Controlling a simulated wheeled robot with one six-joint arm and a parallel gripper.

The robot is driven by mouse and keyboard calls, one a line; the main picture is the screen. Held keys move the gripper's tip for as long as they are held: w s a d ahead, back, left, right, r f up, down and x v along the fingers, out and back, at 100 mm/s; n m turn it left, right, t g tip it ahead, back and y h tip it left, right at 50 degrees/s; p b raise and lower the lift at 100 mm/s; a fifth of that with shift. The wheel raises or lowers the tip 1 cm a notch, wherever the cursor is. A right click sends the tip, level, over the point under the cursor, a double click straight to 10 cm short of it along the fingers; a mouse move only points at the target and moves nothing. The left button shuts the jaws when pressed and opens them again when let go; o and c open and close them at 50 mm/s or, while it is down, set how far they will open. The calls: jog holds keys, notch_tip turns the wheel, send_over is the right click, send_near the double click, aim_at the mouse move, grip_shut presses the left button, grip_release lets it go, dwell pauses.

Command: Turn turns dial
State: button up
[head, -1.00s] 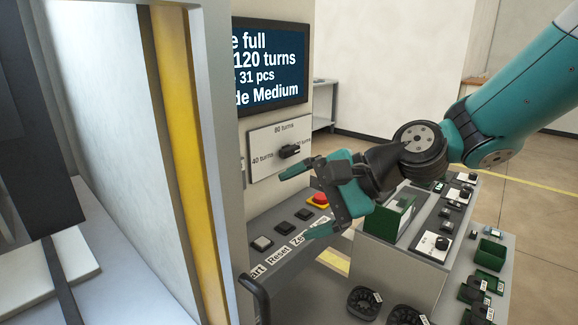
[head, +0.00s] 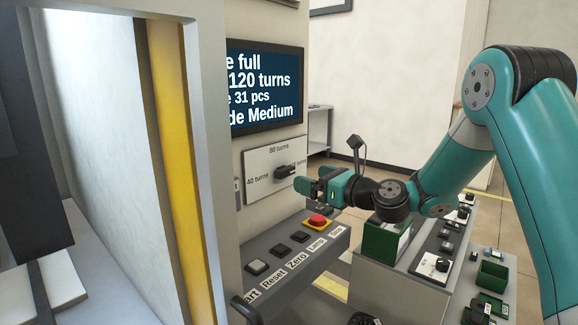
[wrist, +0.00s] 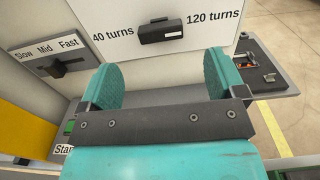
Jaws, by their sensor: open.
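The turns dial (head: 285,172) is a black knob on a white plate (head: 262,186) marked 40, 80 and 120 turns. In the wrist view the dial (wrist: 161,31) lies ahead, beyond and between my fingertips, its bar roughly level in the picture. My teal gripper (head: 308,187) is in front of the plate, just right of and below the dial. In the wrist view my gripper (wrist: 161,80) has its two fingers wide apart with nothing between them. The fingers look apart from the dial. The screen (head: 265,88) above reads 120 turns.
A sloped button panel (head: 290,250) with a red stop button (head: 317,221) lies below my gripper. A speed knob (wrist: 52,68) marked Slow, Mid, Fast sits left of the plate. A bench (head: 385,292) with green bins stands to the right. A yellow-edged frame (head: 190,180) stands at left.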

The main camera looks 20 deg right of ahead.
aim_at(288, 171)
jog(key=p+x, duration=0.2)
jog(key=x, duration=0.6)
jog(key=shift+a, duration=0.1)
jog(key=shift+c, duration=0.4)
jog(key=c, duration=0.8)
jog(key=shift+c, duration=0.2)
